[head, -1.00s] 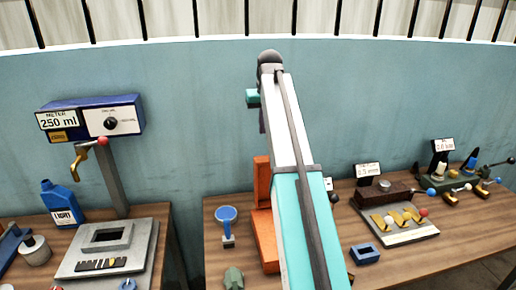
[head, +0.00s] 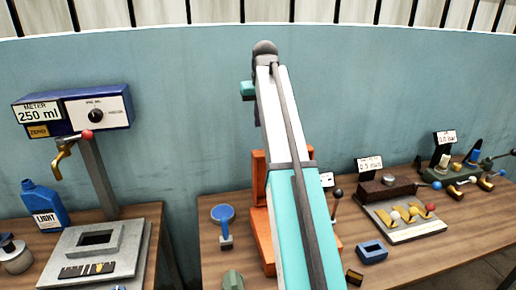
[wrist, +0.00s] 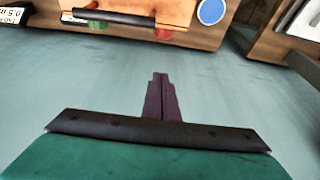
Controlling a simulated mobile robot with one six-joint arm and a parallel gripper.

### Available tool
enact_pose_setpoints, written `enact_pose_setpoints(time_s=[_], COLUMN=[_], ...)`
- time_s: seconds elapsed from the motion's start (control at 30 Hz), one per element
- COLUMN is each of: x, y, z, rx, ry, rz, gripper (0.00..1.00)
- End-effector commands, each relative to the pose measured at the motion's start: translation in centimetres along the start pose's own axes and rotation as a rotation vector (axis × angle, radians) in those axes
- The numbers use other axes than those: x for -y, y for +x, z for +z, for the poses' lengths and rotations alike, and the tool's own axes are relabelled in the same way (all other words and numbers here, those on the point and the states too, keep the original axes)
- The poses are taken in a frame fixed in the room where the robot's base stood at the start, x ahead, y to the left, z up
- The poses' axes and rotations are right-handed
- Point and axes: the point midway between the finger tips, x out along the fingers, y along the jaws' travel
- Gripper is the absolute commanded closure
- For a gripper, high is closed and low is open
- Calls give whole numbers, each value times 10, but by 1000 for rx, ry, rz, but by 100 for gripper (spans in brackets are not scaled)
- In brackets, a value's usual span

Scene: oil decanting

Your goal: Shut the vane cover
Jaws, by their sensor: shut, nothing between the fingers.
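I cannot tell for sure which part is the vane cover. An orange upright fixture (head: 262,222) stands on the right-hand table in the head view, partly hidden behind my arm. In the wrist view an orange panel (wrist: 85,5) with a black bar (wrist: 113,17) and red and green round parts shows at the top edge. My gripper (wrist: 160,76) has its dark purple fingers together and empty. It points at the blue-green wall, apart from the fixture. In the head view the gripper end is up high, mostly hidden behind my arm.
A blue round-topped stand (head: 223,222) is left of the orange fixture. The left table holds a meter post (head: 98,175), a blue bottle (head: 42,205) and a grey plate (head: 70,268). A gap separates the tables.

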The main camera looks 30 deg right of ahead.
Motion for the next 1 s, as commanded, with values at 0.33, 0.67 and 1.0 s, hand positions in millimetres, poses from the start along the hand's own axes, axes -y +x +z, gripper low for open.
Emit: enact_pose_setpoints(time_s=[0.33,0.67,1.0], x=[0,1,2], y=[2,9,42], z=[0,1,1], rx=[-1,1,1], ry=[0,-1,-2], rz=[0,0,-1], gripper=[100,100,100])
